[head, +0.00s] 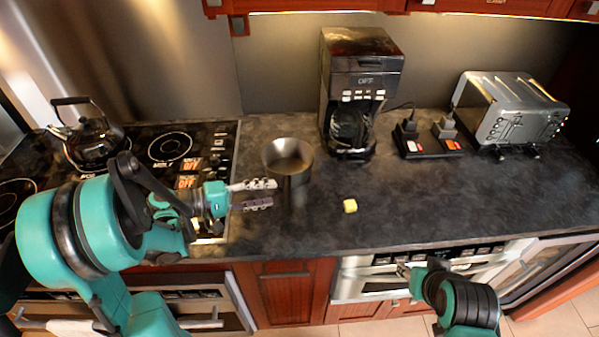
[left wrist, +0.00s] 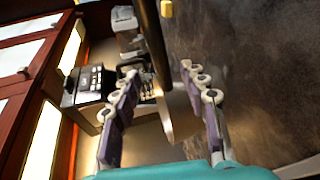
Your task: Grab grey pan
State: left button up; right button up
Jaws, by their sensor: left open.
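The grey pan (head: 287,157) is a round, deep metal vessel standing upright on the dark counter, just right of the stove. My left gripper (head: 271,193) is open and empty, low over the counter on the near-left side of the pan, its fingers pointing right. In the left wrist view the pan's metal side (left wrist: 178,115) shows between the two spread fingers (left wrist: 160,72), apart from a grip. My right gripper (head: 404,270) is at the lower right, in front of the oven; its fingers are too small to read.
A coffee maker (head: 358,90) stands behind and right of the pan. A small yellow block (head: 350,206) lies on the counter to the right. A kettle (head: 92,140) is on the stove at left. A toaster (head: 512,108) stands at the right. The front middle counter is mostly clear.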

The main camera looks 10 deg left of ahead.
aim_at(287, 191)
pick_arm(q)
jog(key=shift+b+x, duration=0.3)
jog(key=shift+x, duration=0.55)
jog(key=b+x, duration=0.1)
jog(key=x, duration=0.3)
jog(key=shift+f, duration=0.15)
jog(key=shift+w+d+b, duration=0.25)
jog(key=shift+d+b, duration=0.05)
jog(key=shift+d, duration=0.05)
grip_shut()
